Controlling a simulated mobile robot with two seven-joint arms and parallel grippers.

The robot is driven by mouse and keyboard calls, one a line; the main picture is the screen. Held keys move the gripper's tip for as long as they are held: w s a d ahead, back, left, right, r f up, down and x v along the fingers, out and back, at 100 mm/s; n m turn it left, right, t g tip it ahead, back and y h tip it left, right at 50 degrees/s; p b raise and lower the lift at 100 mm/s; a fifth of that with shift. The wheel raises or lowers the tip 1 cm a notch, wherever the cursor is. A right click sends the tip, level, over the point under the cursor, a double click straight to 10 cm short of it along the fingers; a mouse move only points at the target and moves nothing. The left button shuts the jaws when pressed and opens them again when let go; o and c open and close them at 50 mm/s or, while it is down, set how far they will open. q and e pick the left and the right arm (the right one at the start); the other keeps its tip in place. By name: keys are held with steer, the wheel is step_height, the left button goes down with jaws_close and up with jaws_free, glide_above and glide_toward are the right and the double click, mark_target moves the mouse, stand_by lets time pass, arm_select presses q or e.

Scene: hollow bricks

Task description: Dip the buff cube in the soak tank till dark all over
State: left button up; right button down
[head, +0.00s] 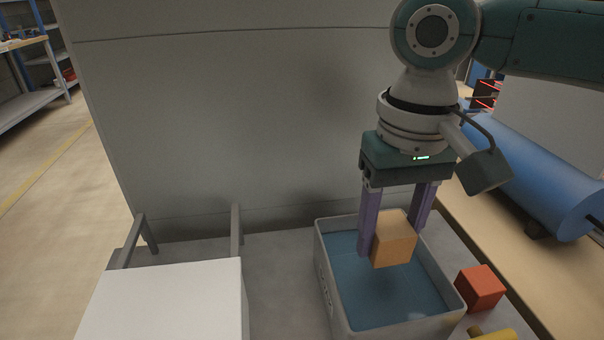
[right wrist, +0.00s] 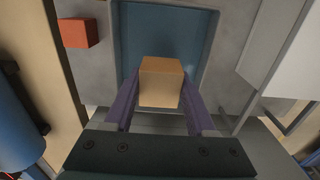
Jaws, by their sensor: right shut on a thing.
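The buff cube (head: 394,241) is between the purple fingers of my right gripper (head: 393,234), which is shut on it. It also shows in the right wrist view (right wrist: 161,82), held by the right gripper (right wrist: 160,98). Its visible faces are light orange-tan, with no dark patch that I can make out. The soak tank (head: 325,262) is a grey open box with blue liquid inside, also in the right wrist view (right wrist: 115,50). The cube is over the tank's opening; whether its underside touches the liquid I cannot tell. My left gripper is not in view.
A red cube (head: 480,289) sits right of the tank, with a yellow object (head: 495,334) in front of it. A white block (head: 165,303) stands at left. A blue cylinder (head: 540,176) lies at right. A grey panel (head: 230,110) rises behind.

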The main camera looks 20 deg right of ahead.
mark_target(384, 250)
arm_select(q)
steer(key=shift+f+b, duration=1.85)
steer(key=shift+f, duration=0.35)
arm_select(e)
steer(key=shift+f, duration=4.45)
steer(key=shift+f, duration=0.2)
steer(key=shift+r, duration=0.15)
step_height(384, 250, up, 6)
steer(key=p, duration=0.7)
steer(key=shift+p, duration=0.35)
step_height(384, 250, up, 6)
steer(key=p, duration=0.7)
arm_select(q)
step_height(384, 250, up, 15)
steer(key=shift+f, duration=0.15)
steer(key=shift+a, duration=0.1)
